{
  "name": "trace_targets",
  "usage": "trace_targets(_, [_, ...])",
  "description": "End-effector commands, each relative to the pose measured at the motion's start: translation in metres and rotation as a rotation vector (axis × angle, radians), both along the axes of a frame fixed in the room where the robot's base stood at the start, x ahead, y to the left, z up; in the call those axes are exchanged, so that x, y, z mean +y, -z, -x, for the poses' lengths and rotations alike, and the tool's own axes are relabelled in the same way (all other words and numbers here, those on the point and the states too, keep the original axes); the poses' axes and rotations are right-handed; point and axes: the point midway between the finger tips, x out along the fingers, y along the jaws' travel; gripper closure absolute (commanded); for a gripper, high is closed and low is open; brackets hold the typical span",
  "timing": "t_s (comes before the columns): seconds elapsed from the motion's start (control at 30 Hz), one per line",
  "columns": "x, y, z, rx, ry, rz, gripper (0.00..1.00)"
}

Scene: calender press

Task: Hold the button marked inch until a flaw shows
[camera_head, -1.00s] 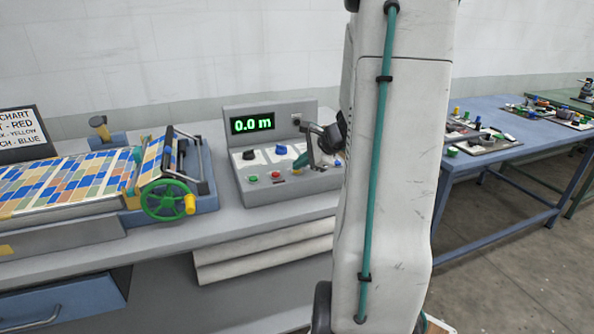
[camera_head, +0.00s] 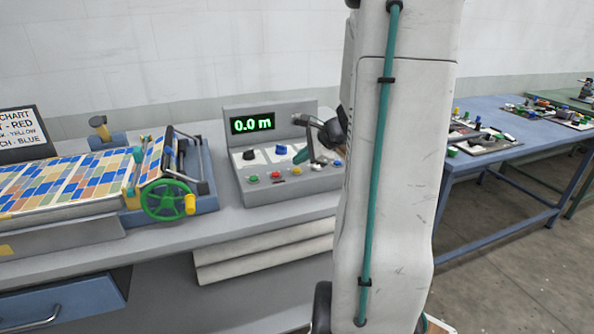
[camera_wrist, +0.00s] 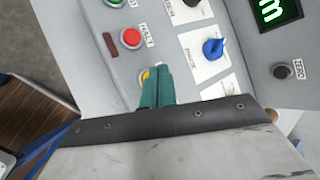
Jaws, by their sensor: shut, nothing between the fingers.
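The grey control panel (camera_head: 285,190) has a row of buttons along its front: green (camera_head: 253,179), red (camera_head: 276,175), yellow (camera_head: 297,171) and others further right. In the wrist view the red button (camera_wrist: 131,37) is labelled HALT. The yellow button (camera_wrist: 145,75) is partly hidden by my fingers, and I cannot read an INCH label. My gripper (camera_head: 299,158) is shut and empty, its teal fingertips just above the yellow button; contact is unclear. The fingers also show in the wrist view (camera_wrist: 157,84). The patterned sheet (camera_head: 70,180) on the press shows coloured squares; I cannot make out a flaw.
The display (camera_head: 252,124) reads 0.0 m. A blue knob (camera_head: 281,149) and a black knob (camera_head: 249,154) stand behind the buttons. The press's green handwheel (camera_head: 165,200) is left of the panel. My arm hides the panel's right side.

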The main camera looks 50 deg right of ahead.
Motion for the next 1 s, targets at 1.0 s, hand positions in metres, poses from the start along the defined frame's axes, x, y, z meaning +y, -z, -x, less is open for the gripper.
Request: trace_targets(1.0, [0.000,-0.050,0.000,-0.001,0.000,0.001,1.00])
